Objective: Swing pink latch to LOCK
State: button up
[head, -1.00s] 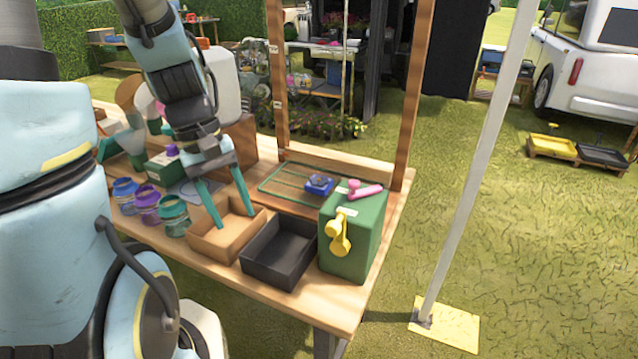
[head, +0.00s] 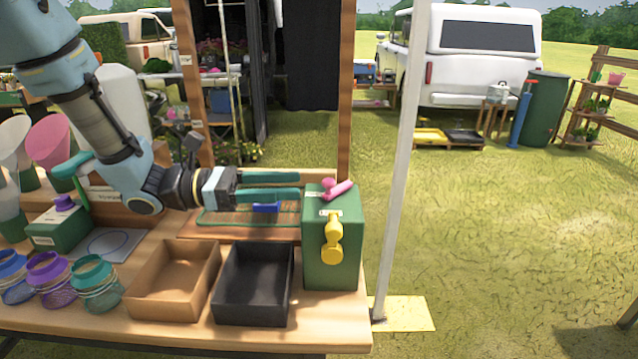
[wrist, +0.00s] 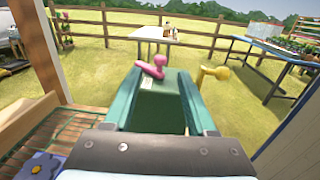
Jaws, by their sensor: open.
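The pink latch (head: 338,190) lies on top of the green box (head: 348,266), its bar pointing toward the back right in the head view. In the wrist view the pink latch (wrist: 150,70) shows ahead, with a knob and a slanted bar near a small white label too small to read. A yellow latch (head: 333,236) hangs on the box's front face. My gripper (head: 300,186) is open and empty, level, just left of the box top. In the wrist view its fingers spread either side of the box, and the pink latch sits beyond the tips, apart from them.
A black tray (head: 287,290) and a brown tray (head: 141,291) stand left of the box on the table. Several netted jars (head: 97,277) stand further left. A wooden post (head: 346,90) rises behind the box.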

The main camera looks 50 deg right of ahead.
aim_at(329, 180)
jog(key=p+x, duration=0.1)
jog(key=x, duration=0.6)
jog(key=shift+s+d, duration=0.2)
jog(key=shift+s, duration=0.1)
grip_shut()
